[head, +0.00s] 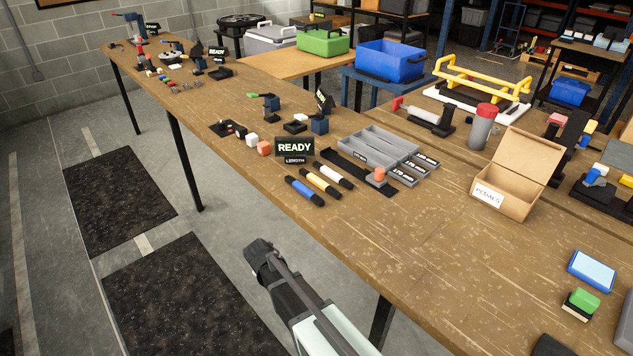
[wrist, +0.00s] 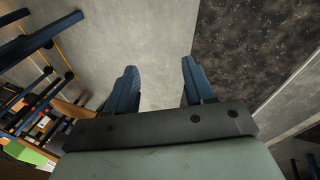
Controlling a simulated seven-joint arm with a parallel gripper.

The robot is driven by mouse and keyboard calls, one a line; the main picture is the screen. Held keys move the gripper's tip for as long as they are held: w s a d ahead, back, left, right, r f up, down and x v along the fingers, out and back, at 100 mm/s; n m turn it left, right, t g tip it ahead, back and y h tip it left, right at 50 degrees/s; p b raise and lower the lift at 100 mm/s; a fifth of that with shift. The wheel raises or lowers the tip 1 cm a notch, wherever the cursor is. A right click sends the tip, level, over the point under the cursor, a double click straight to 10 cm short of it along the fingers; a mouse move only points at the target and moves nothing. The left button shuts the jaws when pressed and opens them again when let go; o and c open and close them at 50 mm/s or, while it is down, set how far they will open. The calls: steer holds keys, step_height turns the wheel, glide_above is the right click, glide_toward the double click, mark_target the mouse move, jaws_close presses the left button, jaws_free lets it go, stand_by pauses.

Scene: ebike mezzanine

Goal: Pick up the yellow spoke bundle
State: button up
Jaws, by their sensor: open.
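The yellow spoke bundle (head: 320,181) lies on the wooden workbench, with dark ends. It is the middle one of three bundles, between a blue bundle (head: 304,191) at its left and a white bundle (head: 333,175) at its right. My gripper (head: 256,247) is off the bench's front edge, over the floor, apart from the bundles. In the wrist view my gripper (wrist: 160,85) has its two blue fingers spread with nothing between them. The yellow bundle cannot be made out in the wrist view.
A READY sign (head: 294,147) stands just behind the bundles. A grey sorting tray (head: 378,145) and a dark strip with an orange-topped block (head: 378,175) are at their right. An open cardboard box (head: 522,170) stands further right.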

steer(key=w+a+r+n+t, duration=0.2)
steer(key=w+a+r, duration=0.1)
steer(key=r, duration=0.6)
steer(key=w+a+r+n+t, duration=0.1)
steer(key=w+a+r+t, duration=0.15)
steer(key=r, duration=0.55)
step_height(320, 180, up, 25)
steer(key=m+g+y, duration=0.1)
steer(key=m+g, duration=0.4)
steer(key=g, duration=0.3)
glide_above(317, 179)
steer(key=f, duration=0.7)
steer(key=shift+w+a+f, duration=0.15)
steer(key=shift+a+f, duration=0.1)
steer(key=shift+f, duration=0.15)
steer(key=shift+d+f, duration=0.2)
steer(key=shift+f, duration=2.4)
steer(key=shift+c, duration=0.3)
